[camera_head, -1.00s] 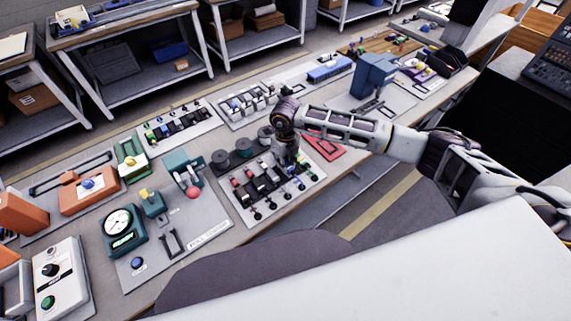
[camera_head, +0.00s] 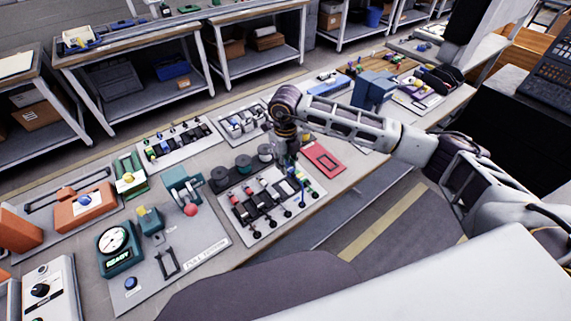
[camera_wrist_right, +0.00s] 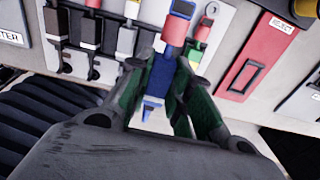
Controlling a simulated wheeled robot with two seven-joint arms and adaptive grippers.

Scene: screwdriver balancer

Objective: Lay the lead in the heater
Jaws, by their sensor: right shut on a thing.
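My right gripper (camera_head: 292,162) is over the right part of a grey panel with rows of leads. In the right wrist view its dark green fingers (camera_wrist_right: 163,92) are shut on a blue lead (camera_wrist_right: 160,75), with a pinkish-red section beyond the blue. A blue piece (camera_head: 302,190) hangs below the gripper in the head view. Whether the lead is clear of the panel I cannot tell. Several other leads (camera_head: 258,200) with dark and red bodies lie in the rack. No heater is identifiable for certain. My left gripper is not in view.
A red reject tray (camera_head: 323,158) lies right of the panel. Dark round spools (camera_head: 243,166) stand behind it. A teal gauge (camera_head: 115,245) and a teal press (camera_head: 182,190) stand left. A blue machine (camera_head: 373,88) stands further right.

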